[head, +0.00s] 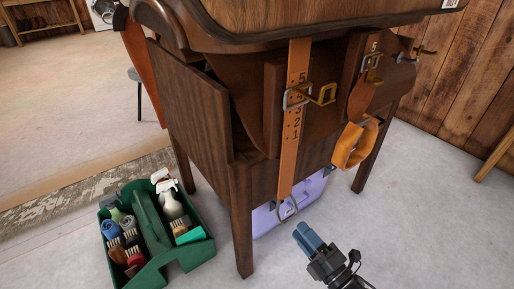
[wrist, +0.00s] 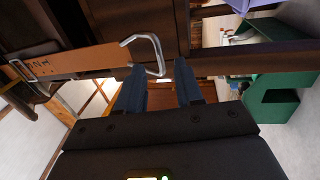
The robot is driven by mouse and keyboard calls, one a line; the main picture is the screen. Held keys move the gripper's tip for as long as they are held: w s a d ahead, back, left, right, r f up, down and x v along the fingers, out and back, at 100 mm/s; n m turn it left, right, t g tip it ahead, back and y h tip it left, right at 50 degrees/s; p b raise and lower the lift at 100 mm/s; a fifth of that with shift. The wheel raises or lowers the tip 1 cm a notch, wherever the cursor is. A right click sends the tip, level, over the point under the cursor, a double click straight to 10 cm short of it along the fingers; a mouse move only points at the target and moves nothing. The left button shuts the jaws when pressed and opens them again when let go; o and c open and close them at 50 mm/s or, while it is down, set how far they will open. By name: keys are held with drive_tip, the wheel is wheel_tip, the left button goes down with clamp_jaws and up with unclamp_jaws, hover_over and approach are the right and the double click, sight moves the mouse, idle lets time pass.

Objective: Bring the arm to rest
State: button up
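An orange numbered strap (head: 291,140) hangs down the stand's side and ends in a metal ring (head: 287,210). In the wrist view, the strap (wrist: 90,60) and the ring (wrist: 145,48) show just beyond the fingertips. In the head view, the ring and fingers look apart.
A green caddy (head: 186,257) with brushes and bottles stands at left. Floor (head: 430,230) to the right is clear.

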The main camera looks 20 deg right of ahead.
drive_tip(key=shift+s, duration=0.1)
drive_tip(key=s+a+r+m+g+h, duration=0.15)
drive_tip(key=s+r+m, duration=0.4)
drive_tip(key=s, duration=0.55)
drive_tip(key=s+r+m+g+h, duration=0.1)
drive_tip(key=s+r+m+h, duration=0.2)
drive_tip(key=s+r+m, duration=0.55)
drive_tip(key=s+r+m+g+h, duration=0.15)
drive_tip(key=s+m, duration=0.35)
drive_tip(key=s, duration=0.8)
wheel_tip(320, 180, up, 30)
drive_tip(key=s+m+p, duration=0.1)
drive_tip(key=m+p, duration=0.1)
drive_tip(key=p, duration=2.4)
drive_tip(key=shift+s+a+f, duration=0.15)
drive_tip(key=shift+s+a, duration=0.25)
